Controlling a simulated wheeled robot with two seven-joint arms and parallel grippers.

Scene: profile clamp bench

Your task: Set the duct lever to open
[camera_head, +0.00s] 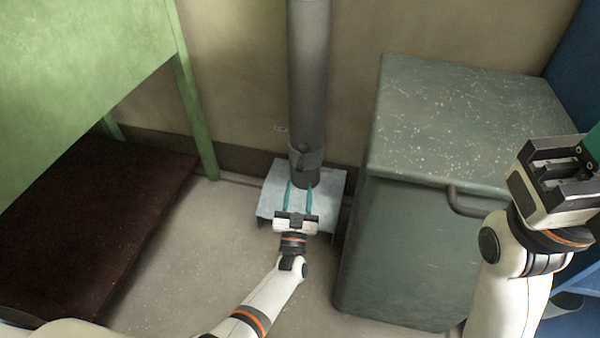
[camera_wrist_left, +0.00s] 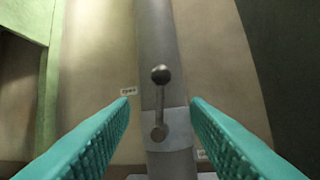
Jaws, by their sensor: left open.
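The grey duct (camera_head: 308,75) runs down the wall as a vertical pipe; it also shows in the left wrist view (camera_wrist_left: 155,35). The duct lever (camera_wrist_left: 160,74) has a dark round knob, and its arm appears to rise from a pivot on a paler collar (camera_wrist_left: 176,122). In the head view the lever (camera_head: 303,148) is small and its pose is hard to read. My left gripper (camera_head: 299,185) is open and empty, its teal fingers pointing at the duct with the lever between them in the wrist view, not touching. My right gripper (camera_head: 590,145) is at the right edge, fingers mostly cut off.
A pale plate or stand (camera_head: 268,203) is at the duct's foot. A grey-green cabinet (camera_head: 405,250) with a handle stands close on the right. A green bench (camera_head: 75,85) with a dark lower board (camera_head: 90,230) is left. A small wall label (camera_wrist_left: 129,91), unreadable, sits left of the lever.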

